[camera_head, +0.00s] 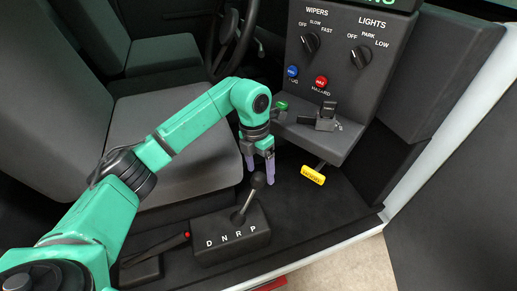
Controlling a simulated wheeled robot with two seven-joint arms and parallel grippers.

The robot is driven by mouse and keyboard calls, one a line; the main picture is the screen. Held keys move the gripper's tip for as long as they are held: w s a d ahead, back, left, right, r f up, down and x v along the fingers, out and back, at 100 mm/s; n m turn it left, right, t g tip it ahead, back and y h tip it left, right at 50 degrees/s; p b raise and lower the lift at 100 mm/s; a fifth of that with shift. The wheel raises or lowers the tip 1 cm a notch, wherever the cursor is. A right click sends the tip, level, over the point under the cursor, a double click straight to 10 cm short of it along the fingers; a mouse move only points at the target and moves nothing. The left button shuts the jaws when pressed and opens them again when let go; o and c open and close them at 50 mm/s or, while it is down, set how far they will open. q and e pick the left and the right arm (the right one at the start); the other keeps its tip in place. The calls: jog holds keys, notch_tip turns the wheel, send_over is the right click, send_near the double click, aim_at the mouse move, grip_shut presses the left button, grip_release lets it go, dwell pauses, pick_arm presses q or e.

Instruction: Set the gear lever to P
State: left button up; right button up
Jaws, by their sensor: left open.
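The gear lever (248,198) is a grey rod with a round dark knob. It rises from a black shifter box (205,225) on the floor and leans to the upper right. The box's front face carries the white letters D, N, R and P from left to right. The lever's foot is above the middle letters; I cannot tell exactly which one it is set to. My left gripper (260,171) points down with its two purple fingers apart. Its fingertips are just above and around the knob in the picture; contact cannot be told. My right gripper is not in view.
A handbrake lever with a red button (187,234) lies left of the box. A yellow-handled hood lever (313,175) is to the right. The dash panel (340,90) with knobs and buttons stands behind. A grey seat (175,130) lies behind my left arm.

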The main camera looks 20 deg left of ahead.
pick_arm(q)
notch_tip(320, 180, up, 11)
jog(key=shift+w+a+f+b, duration=0.2)
jog(key=shift+w+a+b, duration=0.1)
jog(key=shift+a+b, duration=0.15)
